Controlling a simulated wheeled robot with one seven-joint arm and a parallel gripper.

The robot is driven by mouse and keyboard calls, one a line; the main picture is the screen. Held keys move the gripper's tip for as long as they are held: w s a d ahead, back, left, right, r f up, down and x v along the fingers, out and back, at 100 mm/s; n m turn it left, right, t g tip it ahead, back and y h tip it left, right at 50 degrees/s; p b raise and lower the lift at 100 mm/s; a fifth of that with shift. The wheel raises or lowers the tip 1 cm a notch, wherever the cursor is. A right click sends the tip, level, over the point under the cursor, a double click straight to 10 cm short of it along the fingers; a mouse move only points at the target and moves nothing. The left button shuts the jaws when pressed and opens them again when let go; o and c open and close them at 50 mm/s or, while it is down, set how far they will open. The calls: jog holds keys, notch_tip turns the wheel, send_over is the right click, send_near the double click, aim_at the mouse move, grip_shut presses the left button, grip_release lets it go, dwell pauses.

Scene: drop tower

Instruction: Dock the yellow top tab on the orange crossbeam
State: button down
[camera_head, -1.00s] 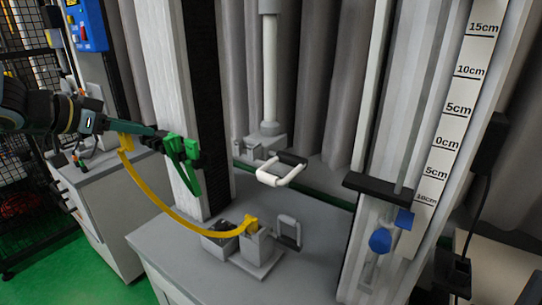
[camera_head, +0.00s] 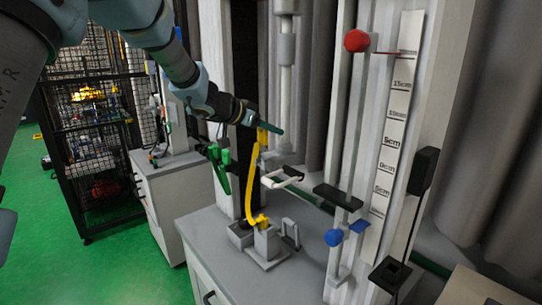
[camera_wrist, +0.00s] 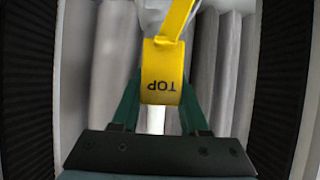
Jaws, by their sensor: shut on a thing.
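The yellow strap (camera_head: 251,185) stands nearly upright with a slight bow. Its lower end sits at a small grey block (camera_head: 266,243) on the grey cabinet top. Its top tab, marked TOP, shows upside down in the wrist view (camera_wrist: 161,72). My gripper (camera_head: 266,130) is shut on this tab, with a green finger on each side of it (camera_wrist: 160,92). The gripper is high above the block, in front of the dark face of the column. I cannot make out an orange crossbeam in either current view.
Green clamps (camera_head: 220,168) hang left of the strap. A white handle with a dark grip (camera_head: 280,181) juts out just right of it. A scale post with a red ball (camera_head: 356,40) and a blue knob (camera_head: 333,237) stands further right. Green floor lies open at left.

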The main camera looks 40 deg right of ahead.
jog(key=shift+f, duration=3)
jog(key=shift+c, duration=2.1)
grip_release()
jog(key=shift+f, duration=0.1)
jog(key=shift+a+r, duration=0.15)
jog(key=shift+r, duration=0.05)
jog(key=b+v, duration=0.1)
jog(key=v, duration=1)
jog(key=shift+a, duration=0.35)
jog(key=shift+r, duration=0.15)
